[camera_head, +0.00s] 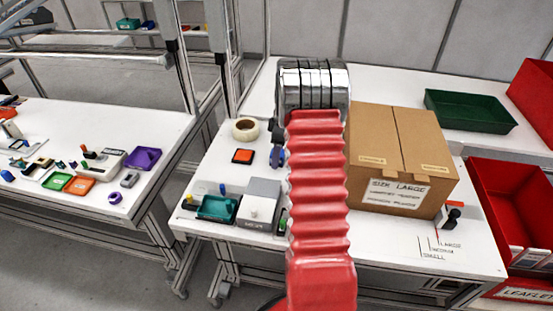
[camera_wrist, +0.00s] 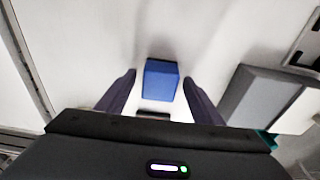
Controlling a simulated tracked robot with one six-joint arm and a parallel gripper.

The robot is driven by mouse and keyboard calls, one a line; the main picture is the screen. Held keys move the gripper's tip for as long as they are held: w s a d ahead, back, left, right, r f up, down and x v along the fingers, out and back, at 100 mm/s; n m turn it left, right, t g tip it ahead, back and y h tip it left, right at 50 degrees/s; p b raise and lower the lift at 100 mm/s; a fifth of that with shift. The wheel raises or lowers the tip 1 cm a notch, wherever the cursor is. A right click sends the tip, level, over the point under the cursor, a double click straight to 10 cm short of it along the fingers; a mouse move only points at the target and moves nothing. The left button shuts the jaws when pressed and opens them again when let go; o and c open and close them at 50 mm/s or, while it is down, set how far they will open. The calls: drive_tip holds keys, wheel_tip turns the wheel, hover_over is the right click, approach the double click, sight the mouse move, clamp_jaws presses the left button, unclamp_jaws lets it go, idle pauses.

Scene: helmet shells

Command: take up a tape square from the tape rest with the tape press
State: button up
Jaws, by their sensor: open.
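In the wrist view my gripper (camera_wrist: 159,78) is open, its two dark fingers apart on either side of a blue block (camera_wrist: 161,82). The block may be the handle of the tape press; white gaps show between it and both fingers. A dark piece shows just below it, partly hidden by my gripper body. In the head view my red arm sleeve hides most of the gripper. An orange square on a dark base (camera_head: 243,156) lies left of my arm; I cannot tell whether it is the tape rest. A small blue and dark piece (camera_head: 277,157) shows beside my arm.
A grey box (camera_head: 262,200) and teal tray (camera_head: 217,207) stand at the table's front left; the box (camera_wrist: 262,98) also shows right in the wrist view. A tape roll (camera_head: 246,129) lies behind. A large cardboard carton (camera_head: 400,155) stands right of my arm.

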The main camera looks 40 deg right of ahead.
drive_tip(key=shift+c, duration=0.2)
drive_tip(key=c, duration=1.2)
drive_tip(key=shift+r, duration=0.1)
wheel_tip(320, 180, up, 10)
drive_tip(key=shift+f, duration=0.1)
idle(0.6)
